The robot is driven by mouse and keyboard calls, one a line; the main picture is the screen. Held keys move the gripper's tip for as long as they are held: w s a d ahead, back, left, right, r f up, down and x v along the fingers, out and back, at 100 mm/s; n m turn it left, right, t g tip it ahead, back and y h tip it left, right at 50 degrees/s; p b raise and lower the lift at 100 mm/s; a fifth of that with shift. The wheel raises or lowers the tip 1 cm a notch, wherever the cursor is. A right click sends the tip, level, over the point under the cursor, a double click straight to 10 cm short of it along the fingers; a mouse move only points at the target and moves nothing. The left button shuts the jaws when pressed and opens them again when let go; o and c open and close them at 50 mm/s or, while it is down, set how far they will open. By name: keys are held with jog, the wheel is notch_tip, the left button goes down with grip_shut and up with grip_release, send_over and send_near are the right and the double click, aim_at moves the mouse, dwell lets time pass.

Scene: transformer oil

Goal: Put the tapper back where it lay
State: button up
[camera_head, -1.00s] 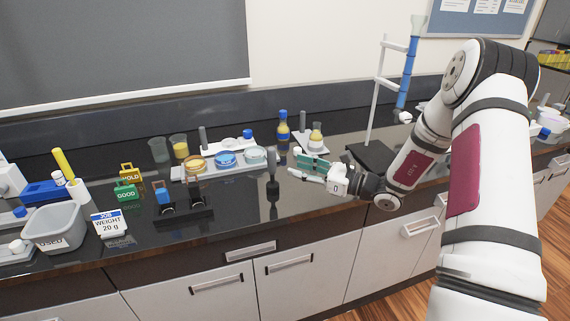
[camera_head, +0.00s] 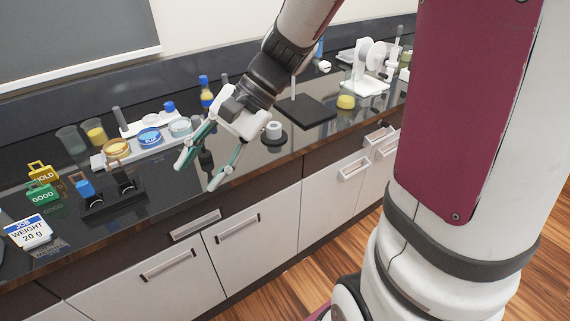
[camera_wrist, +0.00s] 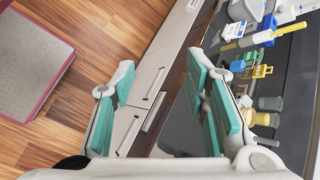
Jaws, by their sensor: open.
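I cannot tell for certain which thing is the tapper. I cannot tell how far above the counter the fingertips are. In the wrist view the two teal finger pads of my gripper (camera_wrist: 160,85) are wide apart with nothing held between them.
Left of my gripper are a tray (camera_head: 97,162) of round dishes, a black stand (camera_head: 113,204), a green GOOD tag (camera_head: 43,192) and a weight card (camera_head: 28,231). To its right are a grey-white cylinder (camera_head: 273,130) on a dark disc and a black base plate (camera_head: 305,111).

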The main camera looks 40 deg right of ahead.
jog(key=s+d+r+n+t+h, duration=0.2)
jog(key=s+d+r+n+h, duration=0.1)
jog(key=s+n+h, duration=0.1)
jog(key=s+d+r+n+t+h, duration=0.2)
jog(key=s+d+n+h, duration=0.2)
jog(key=s, duration=0.5)
jog(key=shift+s+r+n+h, duration=0.25)
jog(key=shift+r+n+h, duration=0.25)
jog(key=shift+n, duration=0.6)
